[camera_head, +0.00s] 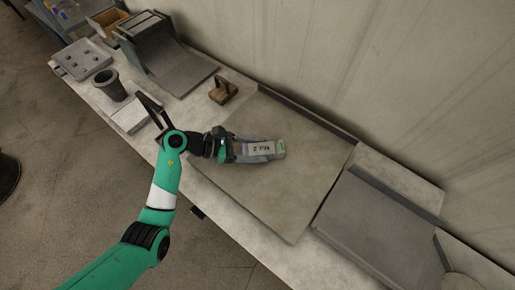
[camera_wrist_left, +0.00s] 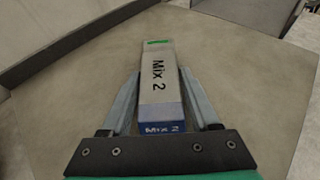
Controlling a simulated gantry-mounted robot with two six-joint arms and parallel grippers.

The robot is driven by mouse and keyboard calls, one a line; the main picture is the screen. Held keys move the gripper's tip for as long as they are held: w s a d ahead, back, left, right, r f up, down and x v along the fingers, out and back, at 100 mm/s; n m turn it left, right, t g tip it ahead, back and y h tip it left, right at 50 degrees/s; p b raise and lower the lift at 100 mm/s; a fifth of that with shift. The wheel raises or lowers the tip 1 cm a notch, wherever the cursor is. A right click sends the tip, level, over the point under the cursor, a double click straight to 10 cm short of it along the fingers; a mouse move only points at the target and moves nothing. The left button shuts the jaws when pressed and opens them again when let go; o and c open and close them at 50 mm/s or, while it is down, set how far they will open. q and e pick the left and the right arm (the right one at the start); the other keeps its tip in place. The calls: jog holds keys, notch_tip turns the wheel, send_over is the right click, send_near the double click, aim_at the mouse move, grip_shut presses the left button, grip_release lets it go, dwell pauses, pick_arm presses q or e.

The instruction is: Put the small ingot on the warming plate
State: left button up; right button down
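A grey bar (camera_head: 264,148) with a green end and the label "Mix 2" is between the fingers of my left gripper (camera_head: 258,153). In the left wrist view the bar (camera_wrist_left: 158,80) points away from me and shows a blue near end; the fingers (camera_wrist_left: 160,90) lie along both sides and appear to touch it near their tips. It is over the large beige board, and I cannot tell whether it touches the board. I cannot tell which surface is the warming plate; a flat grey plate (camera_head: 375,225) lies at the right. My right gripper is not in view.
The beige board (camera_head: 300,195) is otherwise clear. A brown block with a handle (camera_head: 223,91) stands behind my left gripper. A dark cup (camera_head: 110,85), a pale slab (camera_head: 131,115), a grey tray (camera_head: 84,59) and a sloped grey stand (camera_head: 165,55) are at the left. A wall runs behind.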

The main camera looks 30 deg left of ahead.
pick_arm(q)
jog(key=o, duration=0.4)
jog(key=shift+c, duration=0.2)
jog(key=shift+s+a+r, duration=0.1)
jog(key=shift+r, duration=0.1)
jog(key=p+v, duration=0.3)
jog(key=v, duration=0.8)
jog(key=shift+s+a+r, duration=0.1)
jog(key=shift+s+a, duration=0.05)
jog(key=shift+a, duration=0.15)
